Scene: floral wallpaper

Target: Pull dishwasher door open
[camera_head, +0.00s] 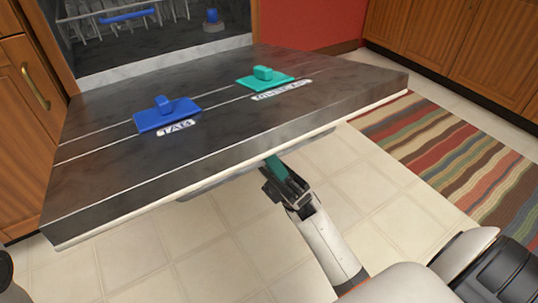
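The dishwasher door (130,165) is swung down and lies nearly flat, with its dark inner face up. A blue latch (168,115) marked TAB and a green latch (264,77) with a label sit on that face. Behind the door, the dishwasher interior (150,40) shows a rack with a blue part. My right gripper (280,180) is at the door's front edge, with its tips just under the rim. The door partly hides the tips, so I cannot tell whether they touch it or are shut. My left gripper is not in view.
Wooden cabinets (25,130) flank the dishwasher on the left, and more cabinets (465,45) stand at the back right. A striped rug (460,150) lies on the tile floor (200,255) to the right. Open floor lies in front of the door.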

